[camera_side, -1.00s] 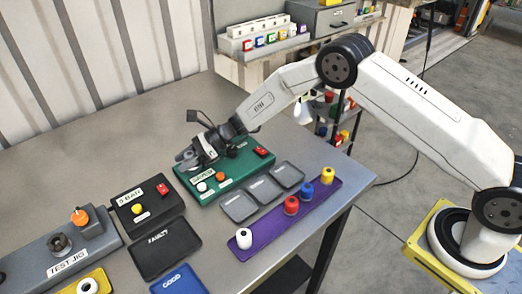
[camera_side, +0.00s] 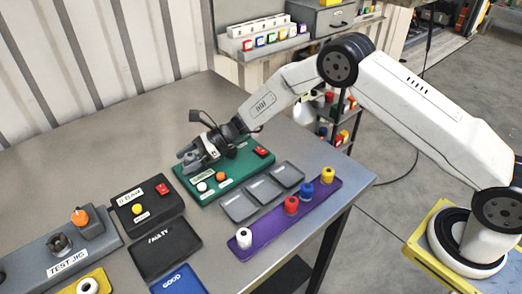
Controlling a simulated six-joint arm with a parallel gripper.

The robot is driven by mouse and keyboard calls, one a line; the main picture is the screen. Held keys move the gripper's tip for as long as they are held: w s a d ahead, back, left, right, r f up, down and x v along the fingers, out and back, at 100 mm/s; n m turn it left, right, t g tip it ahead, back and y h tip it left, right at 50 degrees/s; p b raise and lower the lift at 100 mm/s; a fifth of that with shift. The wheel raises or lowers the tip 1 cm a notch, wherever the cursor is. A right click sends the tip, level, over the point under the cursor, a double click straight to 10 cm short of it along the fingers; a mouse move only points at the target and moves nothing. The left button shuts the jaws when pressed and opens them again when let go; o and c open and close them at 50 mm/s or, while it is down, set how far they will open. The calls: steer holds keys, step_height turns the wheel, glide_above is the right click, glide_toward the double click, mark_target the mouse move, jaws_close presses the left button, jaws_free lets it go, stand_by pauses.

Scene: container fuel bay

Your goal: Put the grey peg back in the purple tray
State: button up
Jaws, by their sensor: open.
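The purple tray (camera_side: 265,228) lies along the right front of the table. A white peg (camera_side: 243,237), a red peg (camera_side: 291,205), a blue peg (camera_side: 306,190) and a yellow peg (camera_side: 327,174) stand upright in it. Between the white and red pegs is a bare stretch. My gripper (camera_side: 193,160) is open, over the back left part of the green box (camera_side: 232,172). I cannot clearly make out a grey peg. Small grey shapes at my fingertips could be fingers or a peg, and the fingers hide what is behind them.
Three grey trays (camera_side: 263,190) lie between the green box and the purple tray. A black box (camera_side: 147,207), a black faulty tray (camera_side: 165,248), a blue good tray (camera_side: 178,281) and the test jig (camera_side: 68,262) stand left. The back of the table is clear.

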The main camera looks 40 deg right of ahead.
mark_target(195, 159)
steer(key=shift+v, duration=3.6)
steer(key=shift+s+a+r, duration=0.1)
steer(key=shift+r, duration=0.1)
steer(key=shift+s+d+r+n+g+h, duration=0.1)
steer(key=shift+s+d+n+g+h, duration=0.15)
steer(key=shift+s+n+h, duration=0.2)
steer(key=s+d+r+n+h, duration=0.1)
steer(key=s+d+n+h, duration=0.3)
steer(key=s, duration=0.5)
steer(key=s+d+r+n+h, duration=0.2)
steer(key=s+d+n+h, duration=0.2)
steer(key=s+d+n, duration=0.3)
steer(key=s+d+r+n+h, duration=0.1)
steer(key=s+d+n+h, duration=0.3)
steer(key=s+n, duration=0.5)
steer(key=shift+s+d+r, duration=0.3)
steer(key=shift+s+d, duration=0.55)
steer(key=shift+d, duration=0.25)
steer(key=shift+o, duration=0.5)
steer(key=shift+g, duration=0.25)
steer(key=shift+w, duration=0.1)
